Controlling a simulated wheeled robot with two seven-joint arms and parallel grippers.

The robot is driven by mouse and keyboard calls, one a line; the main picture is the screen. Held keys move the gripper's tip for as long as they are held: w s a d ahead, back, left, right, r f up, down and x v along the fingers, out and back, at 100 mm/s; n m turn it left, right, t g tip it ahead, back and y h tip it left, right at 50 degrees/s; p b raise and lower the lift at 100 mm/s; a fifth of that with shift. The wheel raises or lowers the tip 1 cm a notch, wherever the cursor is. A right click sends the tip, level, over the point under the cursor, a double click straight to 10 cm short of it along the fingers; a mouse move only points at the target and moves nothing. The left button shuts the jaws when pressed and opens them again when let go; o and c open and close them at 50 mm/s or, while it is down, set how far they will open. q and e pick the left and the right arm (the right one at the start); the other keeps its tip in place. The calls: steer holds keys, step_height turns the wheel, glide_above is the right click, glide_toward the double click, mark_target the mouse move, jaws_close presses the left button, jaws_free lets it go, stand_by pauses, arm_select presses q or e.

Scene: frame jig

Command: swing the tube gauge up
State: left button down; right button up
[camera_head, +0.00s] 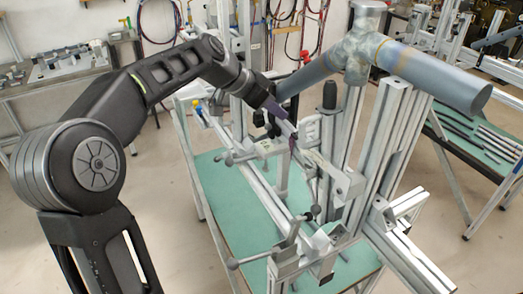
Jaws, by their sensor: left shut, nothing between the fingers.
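My left arm comes in from the left and reaches over the jig. My left gripper (288,130), with dark purplish fingers, is shut and empty among the jig's clamps and bars. Grey tubes with a mottled joint (369,52) sit at the top of the jig. One thick tube (440,80) points right and another (311,74) slopes down left, partly behind my gripper. I cannot tell for sure which part is the tube gauge. A dark-knobbed upright (329,97) stands just right of my gripper. My right gripper is not in view.
The jig's aluminium posts (391,135) rise at the right of a green-topped table (232,188). Clamps with round-knobbed handles (262,258) stick out in front. A side table with rods (481,140) stands right, a parts bench (65,75) back left. Floor is open between.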

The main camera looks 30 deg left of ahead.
arm_select(q)
steer(key=shift+w+d+r+p, duration=0.1)
steer(key=shift+w+d+p, duration=0.3)
steer(key=shift+w+d, duration=0.45)
steer(key=shift+w+a, duration=0.15)
steer(key=shift+w+d+p, duration=0.35)
steer(key=shift+w+d, duration=0.3)
steer(key=shift+w, duration=0.25)
steer(key=shift+w+d+f, duration=0.2)
steer(key=shift+w+d, duration=0.15)
steer(key=shift+w, duration=0.15)
steer(key=shift+w+d+f, duration=0.15)
steer(key=shift+w+d, duration=0.2)
steer(key=shift+w, duration=0.1)
steer(key=c, duration=2.2)
jaws_free()
steer(key=c, duration=1.4)
jaws_free()
